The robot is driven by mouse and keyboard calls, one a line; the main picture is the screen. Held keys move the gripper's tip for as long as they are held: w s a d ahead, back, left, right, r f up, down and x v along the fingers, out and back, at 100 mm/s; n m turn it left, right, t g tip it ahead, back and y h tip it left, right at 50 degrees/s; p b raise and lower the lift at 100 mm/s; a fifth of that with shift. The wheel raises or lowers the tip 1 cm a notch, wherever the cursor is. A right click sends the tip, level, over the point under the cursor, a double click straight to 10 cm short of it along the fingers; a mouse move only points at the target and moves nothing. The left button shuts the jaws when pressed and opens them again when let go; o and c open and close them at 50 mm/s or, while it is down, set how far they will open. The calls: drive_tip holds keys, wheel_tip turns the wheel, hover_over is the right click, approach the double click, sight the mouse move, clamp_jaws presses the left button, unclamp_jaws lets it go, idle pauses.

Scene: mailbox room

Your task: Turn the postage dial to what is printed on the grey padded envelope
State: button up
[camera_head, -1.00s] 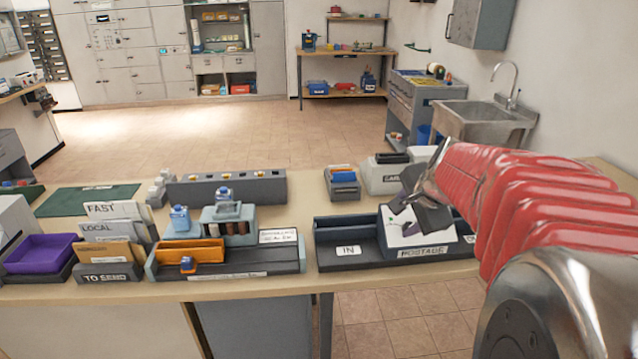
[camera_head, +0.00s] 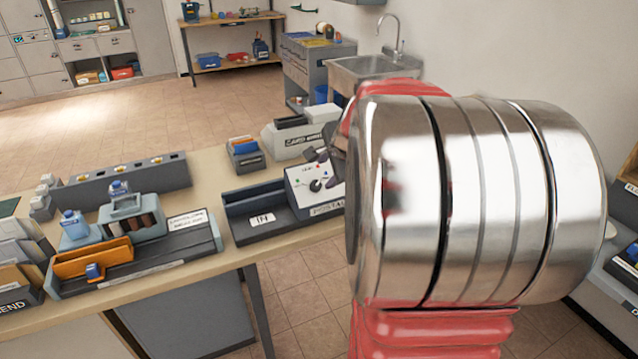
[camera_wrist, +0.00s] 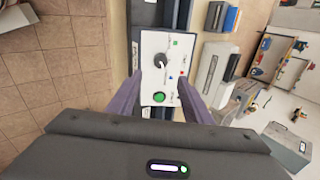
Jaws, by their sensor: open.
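The postage box (camera_head: 300,198) stands on the counter beside the IN tray (camera_head: 238,207). Its sloped white panel carries the dark postage dial (camera_head: 315,185). In the wrist view the dial (camera_wrist: 160,60) has a light pointer, with green, red and blue marks around it and a green button (camera_wrist: 158,97) nearby. The panel's small print is too small to read. My gripper (camera_wrist: 160,80) is open, its two fingers on either side of the panel in view, with nothing between them; contact cannot be told. In the head view my arm hides part of the box. I see no grey padded envelope.
A card machine (camera_head: 290,140) and a small box with blue and orange cards (camera_head: 245,155) stand behind the postage box. A stamp station with an orange tray (camera_head: 92,258) is to the left. Floor is open beyond the counter.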

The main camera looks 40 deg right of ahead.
sight(318, 185)
drive_tip(key=x, duration=1.1)
drive_tip(key=shift+w+f, duration=0.15)
drive_tip(key=c, duration=1.1)
drive_tip(key=shift+d, duration=0.2)
drive_tip(key=shift+o, duration=0.2)
drive_tip(key=shift+a, duration=0.15)
